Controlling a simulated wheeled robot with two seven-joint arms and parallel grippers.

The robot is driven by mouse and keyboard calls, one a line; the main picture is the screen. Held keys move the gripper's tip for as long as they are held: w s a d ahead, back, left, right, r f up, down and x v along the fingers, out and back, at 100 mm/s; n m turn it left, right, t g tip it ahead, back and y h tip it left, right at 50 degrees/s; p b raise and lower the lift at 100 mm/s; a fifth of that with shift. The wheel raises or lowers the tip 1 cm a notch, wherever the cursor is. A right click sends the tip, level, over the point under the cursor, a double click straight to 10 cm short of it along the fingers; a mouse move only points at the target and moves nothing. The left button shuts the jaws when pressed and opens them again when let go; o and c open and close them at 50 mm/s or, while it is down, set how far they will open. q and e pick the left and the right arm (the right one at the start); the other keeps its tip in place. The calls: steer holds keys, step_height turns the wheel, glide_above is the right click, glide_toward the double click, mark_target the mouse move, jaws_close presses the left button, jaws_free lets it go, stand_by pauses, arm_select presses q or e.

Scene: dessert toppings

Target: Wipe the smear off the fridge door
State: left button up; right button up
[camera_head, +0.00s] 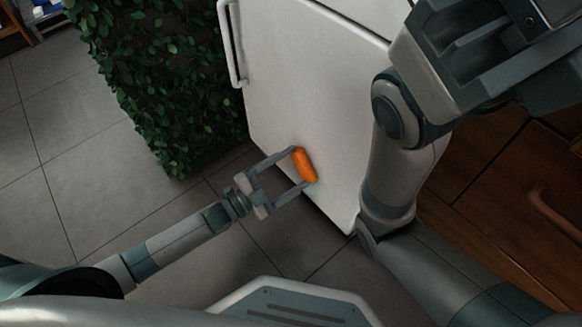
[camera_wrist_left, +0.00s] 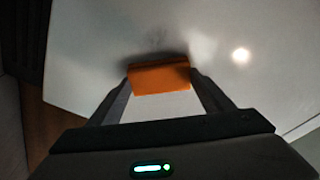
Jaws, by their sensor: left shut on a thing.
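The white fridge door (camera_head: 300,75) fills the middle of the head view, and its pale surface (camera_wrist_left: 100,60) also fills much of the left wrist view. My left gripper (camera_head: 303,166) is shut on an orange sponge (camera_head: 305,165), held at the lower part of the door. In the left wrist view the sponge (camera_wrist_left: 160,77) sits between both fingertips, against or very close to the door. A faint dark smudge (camera_wrist_left: 155,42) shows just above the sponge; I cannot tell how much is smear or shadow. My right gripper's fingers are not visible.
A leafy green hedge (camera_head: 150,75) stands left of the fridge. The fridge handle (camera_head: 232,45) is at the door's upper left. Wooden cabinets (camera_head: 480,185) with a handle are at the right. Grey floor tiles (camera_head: 60,150) are clear at the left.

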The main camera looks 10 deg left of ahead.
mark_target(307, 175)
arm_select(q)
steer(key=shift+d, duration=0.2)
steer(key=shift+s+d+r+p, duration=0.15)
steer(key=shift+s+d+p, duration=0.45)
steer(key=shift+s+d, duration=0.55)
steer(key=shift+d, duration=0.15)
steer(key=shift+p, duration=0.4)
steer(key=shift+w, duration=0.1)
steer(key=shift+w+a, duration=0.1)
steer(key=shift+a, duration=0.05)
steer(key=shift+w+a, duration=1.05)
steer(key=shift+a, duration=0.3)
